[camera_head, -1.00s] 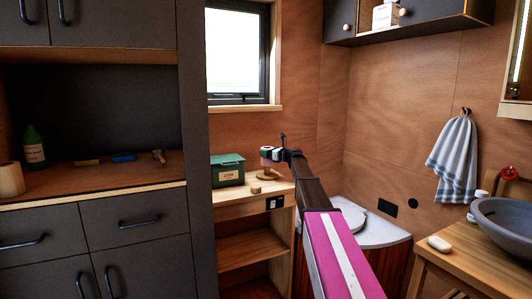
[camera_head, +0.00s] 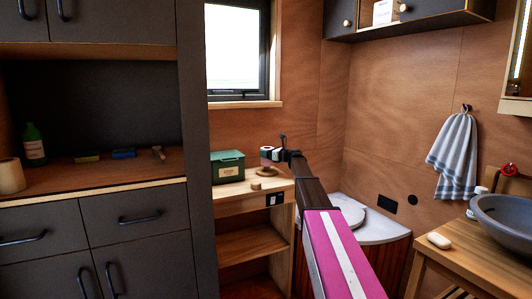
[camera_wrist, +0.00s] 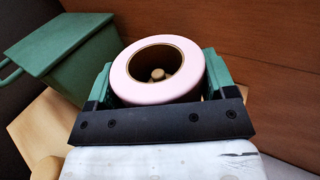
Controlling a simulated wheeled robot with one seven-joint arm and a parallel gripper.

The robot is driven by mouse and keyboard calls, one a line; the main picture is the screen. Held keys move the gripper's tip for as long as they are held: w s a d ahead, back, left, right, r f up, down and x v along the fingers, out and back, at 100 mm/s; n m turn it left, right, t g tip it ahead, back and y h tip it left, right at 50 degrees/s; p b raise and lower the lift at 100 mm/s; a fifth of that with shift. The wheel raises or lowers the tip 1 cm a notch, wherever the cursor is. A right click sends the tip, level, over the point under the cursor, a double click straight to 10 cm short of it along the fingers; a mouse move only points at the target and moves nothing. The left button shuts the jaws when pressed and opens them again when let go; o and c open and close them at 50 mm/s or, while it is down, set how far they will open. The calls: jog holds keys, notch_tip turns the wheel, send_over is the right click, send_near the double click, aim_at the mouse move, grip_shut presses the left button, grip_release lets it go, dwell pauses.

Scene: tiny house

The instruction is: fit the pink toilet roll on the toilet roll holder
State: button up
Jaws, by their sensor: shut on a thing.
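The pink toilet roll (camera_wrist: 145,97) sits between the green fingers of my gripper (camera_wrist: 158,85), with its open end facing the wrist camera. My gripper is shut on it. Through the roll's hole I see the rounded wooden top of the toilet roll holder (camera_wrist: 157,74). The peg shows roughly in the middle of the hole; I cannot tell how deep it lies in the roll. In the head view, my gripper (camera_head: 270,153) is above the wooden shelf top near the wall, small and partly hidden by its own wrist.
A green box (camera_head: 227,167) stands on the shelf unit (camera_head: 235,196), left of the roll, and shows large in the wrist view (camera_wrist: 65,50). A small wooden block (camera_head: 256,185) lies near the shelf's front. The wooden wall is close behind. A toilet (camera_head: 352,213) is at right.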

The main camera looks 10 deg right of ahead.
jog(key=shift+f, duration=1.7)
jog(key=o, duration=0.9)
jog(key=shift+s+d, duration=0.1)
jog(key=v, duration=1)
jog(key=shift+s+d, duration=0.2)
